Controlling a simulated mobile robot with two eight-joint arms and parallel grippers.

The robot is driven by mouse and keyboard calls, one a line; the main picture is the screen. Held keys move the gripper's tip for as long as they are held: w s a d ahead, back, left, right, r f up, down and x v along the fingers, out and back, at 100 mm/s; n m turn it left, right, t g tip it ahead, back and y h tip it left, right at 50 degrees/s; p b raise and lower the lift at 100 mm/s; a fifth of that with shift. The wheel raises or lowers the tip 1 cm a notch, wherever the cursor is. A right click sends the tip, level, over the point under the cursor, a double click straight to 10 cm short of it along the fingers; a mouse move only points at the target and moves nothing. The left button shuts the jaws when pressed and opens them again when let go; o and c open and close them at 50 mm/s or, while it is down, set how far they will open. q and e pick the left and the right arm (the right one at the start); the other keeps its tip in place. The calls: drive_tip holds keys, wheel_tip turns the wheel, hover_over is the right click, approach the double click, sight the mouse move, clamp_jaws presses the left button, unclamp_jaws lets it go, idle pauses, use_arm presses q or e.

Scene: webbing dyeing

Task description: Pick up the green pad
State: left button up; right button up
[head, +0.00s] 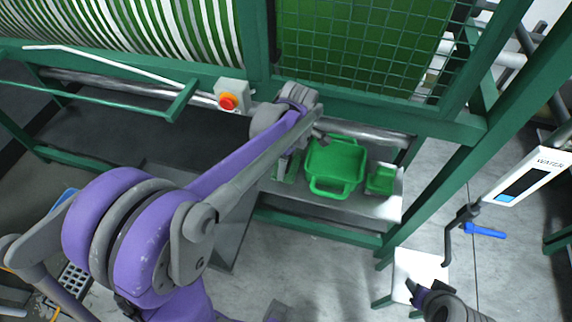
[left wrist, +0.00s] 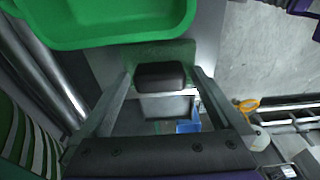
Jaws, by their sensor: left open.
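A green pad with a dark block on it (left wrist: 160,75) lies on the grey shelf, beside the green tub (head: 335,160). In the head view the pad (head: 287,168) is partly hidden by my left arm. My left gripper (left wrist: 162,80) is open, with one finger to each side of the dark block; I cannot tell whether they touch it. A second small green item (head: 380,180) sits right of the tub. My right gripper (head: 430,290) is low at the right, and its jaw state is unclear.
A control box with a red button (head: 228,101) is above left. A white stool top (head: 421,272) and a valve with a blue lever (head: 485,231) are at the right. The floor in front is clear.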

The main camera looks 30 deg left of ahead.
use_arm(q)
drive_tip(key=shift+c, duration=0.2)
drive_tip(key=c, duration=1.3)
wheel_tip(320, 180, up, 10)
drive_tip(key=shift+r+p, duration=0.1)
drive_tip(key=shift+p, duration=0.2)
drive_tip(key=o, duration=0.8)
drive_tip(key=c, duration=0.6)
